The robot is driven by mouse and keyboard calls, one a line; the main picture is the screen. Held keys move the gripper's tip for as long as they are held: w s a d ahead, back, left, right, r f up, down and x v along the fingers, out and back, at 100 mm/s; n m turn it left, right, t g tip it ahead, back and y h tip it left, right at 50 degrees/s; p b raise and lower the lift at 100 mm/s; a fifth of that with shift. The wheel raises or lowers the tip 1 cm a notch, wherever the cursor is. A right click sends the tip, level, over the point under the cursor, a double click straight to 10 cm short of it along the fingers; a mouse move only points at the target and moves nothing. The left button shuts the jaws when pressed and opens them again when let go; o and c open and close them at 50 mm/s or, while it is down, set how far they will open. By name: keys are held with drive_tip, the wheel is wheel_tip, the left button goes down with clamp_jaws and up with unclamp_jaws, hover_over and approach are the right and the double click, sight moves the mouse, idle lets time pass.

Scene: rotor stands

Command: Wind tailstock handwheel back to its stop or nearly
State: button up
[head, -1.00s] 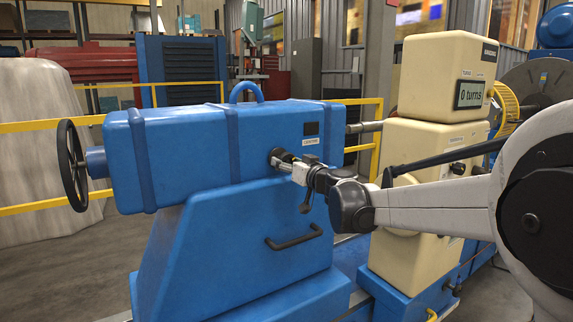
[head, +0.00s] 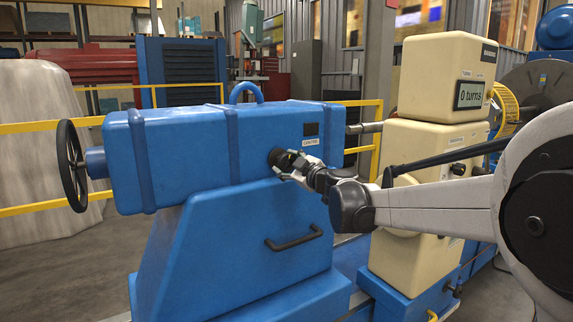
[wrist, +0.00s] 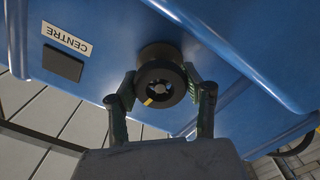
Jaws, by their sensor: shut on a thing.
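The blue tailstock (head: 180,160) fills the left middle of the head view. Its dark spoked handwheel (head: 73,166) stands on its left end, well apart from my gripper. My gripper (head: 289,161) is at the tailstock's side face, on a round black knob (head: 275,156) below the "CENTRE" label (head: 311,141). In the wrist view the fingers (wrist: 159,86) close on opposite sides of the knob (wrist: 160,72), which has a yellow mark on its face. In the head view the gripper partly hides the knob. A metal spindle (head: 366,127) sticks out at the tailstock's right end.
A black bar handle (head: 293,238) sits on the tailstock base below my gripper. The cream cabinet (head: 430,150), whose display reads "0 turns" (head: 469,95), stands at the right, partly behind my arm. Yellow railing (head: 30,127) runs behind the machine.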

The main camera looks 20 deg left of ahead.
drive_tip(key=shift+n, duration=0.6)
drive_tip(key=o, duration=1.2)
drive_tip(key=shift+s+d, duration=0.1)
drive_tip(key=v, duration=1.1)
drive_tip(key=shift+s+d, duration=0.25)
drive_tip(key=shift+d, duration=0.1)
drive_tip(key=s+d+f+m+g+h, duration=0.1)
drive_tip(key=s+d+f+m+h, duration=0.3)
drive_tip(key=s+d, duration=0.7)
drive_tip(key=s+d+f+m+g+h, duration=0.2)
drive_tip(key=s+d+f+m+h, duration=0.3)
drive_tip(key=s+d+f+m, duration=0.3)
drive_tip(key=s+d+f+m+g+h, duration=0.1)
drive_tip(key=s+d+f+m+h, duration=0.4)
drive_tip(key=s+d, duration=1.1)
drive_tip(key=shift+d+f+m, duration=0.2)
drive_tip(key=shift+d+m, duration=0.25)
drive_tip(key=shift+d, duration=0.3)
drive_tip(key=shift+d+f+m, duration=0.25)
drive_tip(key=shift+d+m, duration=0.15)
drive_tip(key=shift+d, duration=0.35)
drive_tip(key=shift+d+f+m, duration=0.2)
drive_tip(key=shift+d+m, duration=0.25)
drive_tip(key=shift+d, duration=0.3)
